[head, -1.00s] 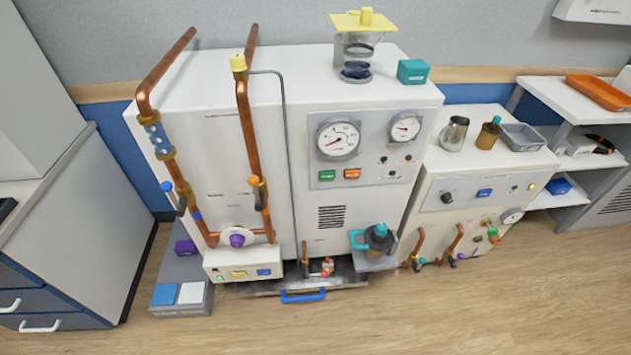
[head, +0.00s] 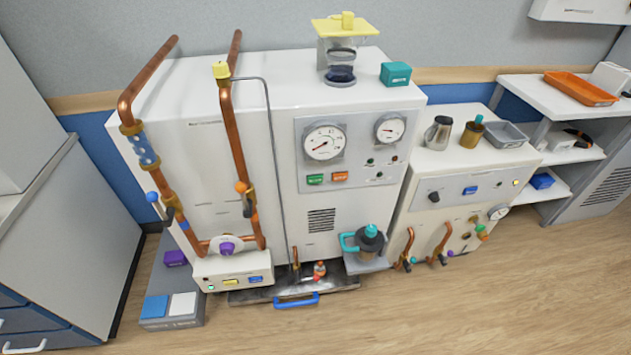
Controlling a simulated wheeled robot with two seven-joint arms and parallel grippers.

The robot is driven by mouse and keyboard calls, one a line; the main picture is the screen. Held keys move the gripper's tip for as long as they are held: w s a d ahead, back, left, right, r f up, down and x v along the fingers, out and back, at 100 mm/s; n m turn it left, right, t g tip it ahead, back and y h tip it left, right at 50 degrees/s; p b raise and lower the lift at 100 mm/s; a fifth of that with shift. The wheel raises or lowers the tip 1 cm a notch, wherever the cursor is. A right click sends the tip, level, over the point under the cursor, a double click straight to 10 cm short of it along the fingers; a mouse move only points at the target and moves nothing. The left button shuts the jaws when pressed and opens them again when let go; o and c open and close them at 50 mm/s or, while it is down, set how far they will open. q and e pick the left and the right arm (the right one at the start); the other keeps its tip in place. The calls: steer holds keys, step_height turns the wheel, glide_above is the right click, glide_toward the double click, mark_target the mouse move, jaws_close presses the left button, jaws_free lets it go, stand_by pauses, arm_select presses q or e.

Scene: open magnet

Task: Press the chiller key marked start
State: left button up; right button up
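A tall white cabinet (head: 230,150) with two dials stands against the wall in the middle of the head view. Its grey panel (head: 358,150) carries a green key (head: 315,179) and an orange key (head: 339,176) below the larger dial. A lower white unit (head: 465,180) on the right has a blue key (head: 470,190) and a black knob (head: 434,197). A small box (head: 232,269) at the lower left front has a yellow key (head: 230,282) and a blue key (head: 254,279). The key lettering is too small to read. Neither of my grippers is in view.
Copper pipes (head: 231,130) with valve levers stand in front of the tall cabinet's left side. A teal-lidded jug (head: 370,242) is on a low front shelf. A blue-handled tray (head: 296,300) juts out at floor level. The wooden floor (head: 420,315) in front is clear.

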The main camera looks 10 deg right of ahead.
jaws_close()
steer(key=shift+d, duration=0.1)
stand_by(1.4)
